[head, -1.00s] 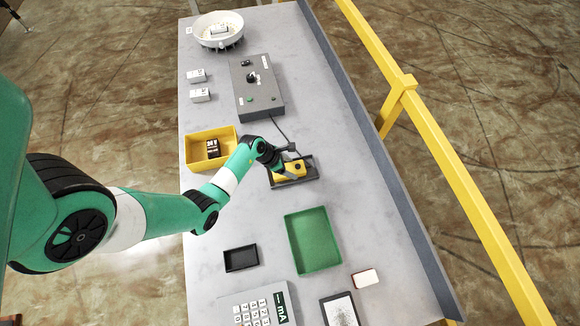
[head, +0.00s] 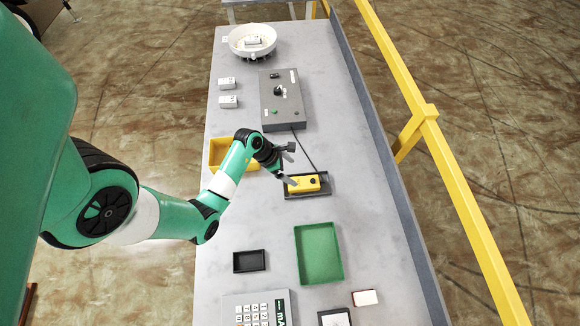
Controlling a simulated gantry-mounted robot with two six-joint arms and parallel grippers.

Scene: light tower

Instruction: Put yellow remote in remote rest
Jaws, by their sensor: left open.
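The yellow remote (head: 310,183) lies in the dark grey tray that looks like the remote rest (head: 322,193), right of the table's middle. A dark cable runs from the remote's area up to the grey control box. My left gripper (head: 291,168) is open, just above and to the left of the remote, and apart from it as far as I can tell. My right gripper is not in view.
A grey control box (head: 281,106) stands farther up the table. A yellow bin (head: 218,152) is partly behind my left arm. A green tray (head: 319,254) and a small black tray (head: 249,262) lie nearer. A white bowl (head: 252,38) is at the far end.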

